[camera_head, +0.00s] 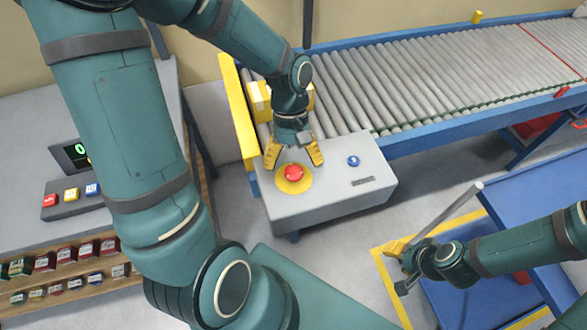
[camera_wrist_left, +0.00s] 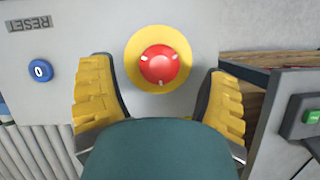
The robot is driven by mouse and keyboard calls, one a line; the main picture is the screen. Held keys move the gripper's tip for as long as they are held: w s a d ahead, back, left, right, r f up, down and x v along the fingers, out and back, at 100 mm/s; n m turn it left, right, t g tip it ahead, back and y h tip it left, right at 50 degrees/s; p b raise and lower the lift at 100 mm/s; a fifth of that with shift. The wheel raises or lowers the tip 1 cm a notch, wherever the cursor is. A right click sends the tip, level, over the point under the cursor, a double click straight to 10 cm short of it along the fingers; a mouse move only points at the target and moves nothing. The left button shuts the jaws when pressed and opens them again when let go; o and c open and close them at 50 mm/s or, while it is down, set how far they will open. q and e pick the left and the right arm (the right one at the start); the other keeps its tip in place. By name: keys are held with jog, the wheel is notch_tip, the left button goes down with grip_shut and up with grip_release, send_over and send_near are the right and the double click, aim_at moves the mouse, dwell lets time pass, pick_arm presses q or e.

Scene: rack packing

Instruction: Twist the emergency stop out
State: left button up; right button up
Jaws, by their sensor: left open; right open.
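The emergency stop (camera_head: 293,173) is a red mushroom button on a yellow round plate, set in the top of a grey control box (camera_head: 350,200). It also shows in the left wrist view (camera_wrist_left: 159,65), with white marks on its cap. My left gripper (camera_head: 294,155) is open, with its yellow fingers just behind the button in the head view. In the left wrist view its fingers (camera_wrist_left: 160,88) stand apart on either side of the button, and nothing is between them touching it as far as I can see. My right gripper (camera_head: 397,268) is at the lower right, away from the box.
A bench with a small button panel (camera_head: 70,196) stands at the left. A blue platform (camera_head: 530,190) is at the right.

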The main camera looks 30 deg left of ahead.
pick_arm(q)
jog(key=shift+x, duration=0.9)
